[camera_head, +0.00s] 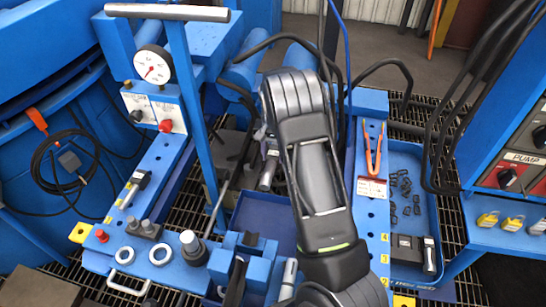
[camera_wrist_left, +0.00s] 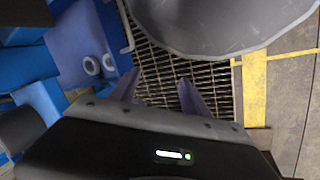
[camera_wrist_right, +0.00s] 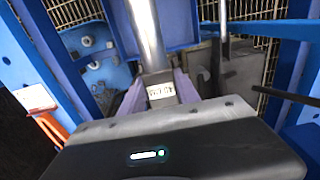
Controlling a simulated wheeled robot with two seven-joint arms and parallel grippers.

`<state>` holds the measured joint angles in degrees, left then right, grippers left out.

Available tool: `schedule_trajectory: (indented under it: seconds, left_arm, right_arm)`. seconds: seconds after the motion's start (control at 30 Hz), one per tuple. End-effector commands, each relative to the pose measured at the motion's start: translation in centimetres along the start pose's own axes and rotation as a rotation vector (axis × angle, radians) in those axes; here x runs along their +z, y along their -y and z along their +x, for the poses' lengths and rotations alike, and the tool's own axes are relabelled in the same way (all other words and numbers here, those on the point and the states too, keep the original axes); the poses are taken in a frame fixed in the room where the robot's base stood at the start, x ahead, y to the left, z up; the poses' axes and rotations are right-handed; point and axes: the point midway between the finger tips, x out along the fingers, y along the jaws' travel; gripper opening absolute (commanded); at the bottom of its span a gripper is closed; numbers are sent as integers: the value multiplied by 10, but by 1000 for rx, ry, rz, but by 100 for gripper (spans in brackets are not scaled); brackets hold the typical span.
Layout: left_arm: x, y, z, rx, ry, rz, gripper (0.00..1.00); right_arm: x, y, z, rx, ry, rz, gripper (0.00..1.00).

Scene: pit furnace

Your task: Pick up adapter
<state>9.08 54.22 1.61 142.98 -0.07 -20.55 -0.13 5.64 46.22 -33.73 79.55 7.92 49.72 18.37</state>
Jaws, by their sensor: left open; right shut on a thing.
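The adapter, a silver cylinder (camera_wrist_right: 146,35) with a white-labelled block at its near end, is between the fingers of my right gripper (camera_wrist_right: 160,88) in the right wrist view. The gripper is shut on it at the labelled end. In the head view my right arm bends over the middle of the bench, and the held adapter (camera_head: 267,172) shows just left of the forearm. My left gripper (camera_wrist_left: 160,92) is open and empty above a metal grating in the left wrist view. It is not clearly seen in the head view.
A blue tray (camera_head: 262,215) lies below the held piece. A blue post with a gauge (camera_head: 152,65) stands left, and a pump panel (camera_head: 515,170) stands right. Orange-handled pliers (camera_head: 374,150) rest on the right rail. A large grey rounded body (camera_wrist_left: 220,25) is close to my left gripper.

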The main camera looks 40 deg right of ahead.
Motion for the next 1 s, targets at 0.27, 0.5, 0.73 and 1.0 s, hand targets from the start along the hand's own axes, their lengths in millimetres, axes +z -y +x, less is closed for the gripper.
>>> schedule_trajectory:
  seconds: [0.27, 0.5, 0.73, 1.0]
  left_arm:
    - [0, 0, -1, 0, 0, 0, 55]
    - [0, -1, -2, 0, 0, 0, 55]
    - [0, -1, -2, 0, 0, 0, 55]
    - [0, -1, -2, 0, 0, 0, 55]
  right_arm:
    - [-2, 2, -45, -6, -6, -1, 0]
    - [-1, 1, -83, -4, -5, 0, 0]
    - [-1, 1, -95, -3, -3, 0, 0]
    - [-1, 1, -95, -3, -3, 0, 0]
